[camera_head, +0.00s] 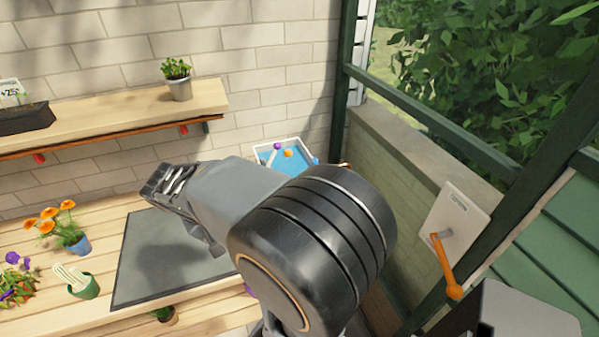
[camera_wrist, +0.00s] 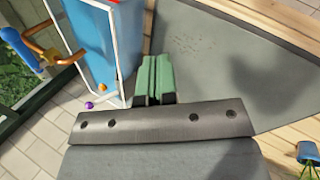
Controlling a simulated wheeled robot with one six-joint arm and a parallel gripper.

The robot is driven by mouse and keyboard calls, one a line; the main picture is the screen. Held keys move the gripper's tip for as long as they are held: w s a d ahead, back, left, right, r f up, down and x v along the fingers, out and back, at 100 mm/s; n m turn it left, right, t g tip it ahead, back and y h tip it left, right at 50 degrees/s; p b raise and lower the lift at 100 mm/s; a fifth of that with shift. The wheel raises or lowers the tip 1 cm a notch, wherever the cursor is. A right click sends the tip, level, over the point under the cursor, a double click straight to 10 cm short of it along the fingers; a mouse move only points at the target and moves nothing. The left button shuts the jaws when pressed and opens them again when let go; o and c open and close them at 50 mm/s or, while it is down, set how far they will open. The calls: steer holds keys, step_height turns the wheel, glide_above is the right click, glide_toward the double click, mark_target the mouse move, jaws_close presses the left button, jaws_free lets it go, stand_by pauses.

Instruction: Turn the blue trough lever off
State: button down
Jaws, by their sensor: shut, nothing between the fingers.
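The blue trough (camera_wrist: 92,38) with a white frame is at the upper left in the wrist view. Its top shows behind my arm in the head view (camera_head: 284,154). A blue bar (camera_wrist: 18,47), which looks like a lever handle, sits left of the trough beside an orange bent piece (camera_wrist: 45,52); how they join is unclear. My gripper (camera_wrist: 155,80) is shut and empty, with its green fingers to the right of the trough and apart from the blue bar. In the head view my gripper (camera_head: 170,188) is over the grey mat; my arm hides part of the trough's surroundings.
A grey mat (camera_head: 150,262) lies on the wooden bench. Orange flowers (camera_head: 52,218) and a green pot (camera_head: 84,286) stand at its left. A wall plate (camera_head: 460,216) with an orange lever (camera_head: 445,266) is at the right. A shelf (camera_head: 110,112) runs along the brick wall.

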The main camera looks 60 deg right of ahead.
steer(key=w+d+r+m+g+h+p, duration=0.1)
steer(key=d+r+m+g+h, duration=0.2)
steer(key=d, duration=0.4)
steer(key=w+d+r+m+g+h+p, duration=0.1)
steer(key=d+r+m+g+h, duration=0.15)
steer(key=d+g+h, duration=0.35)
steer(key=s+d+f+y+p, duration=0.2)
steer(key=s+d+f+p, duration=0.1)
steer(key=s+d, duration=0.5)
steer(key=shift+s+d+f, duration=0.3)
steer(key=shift+s+d, duration=0.05)
steer(key=shift+d, duration=0.8)
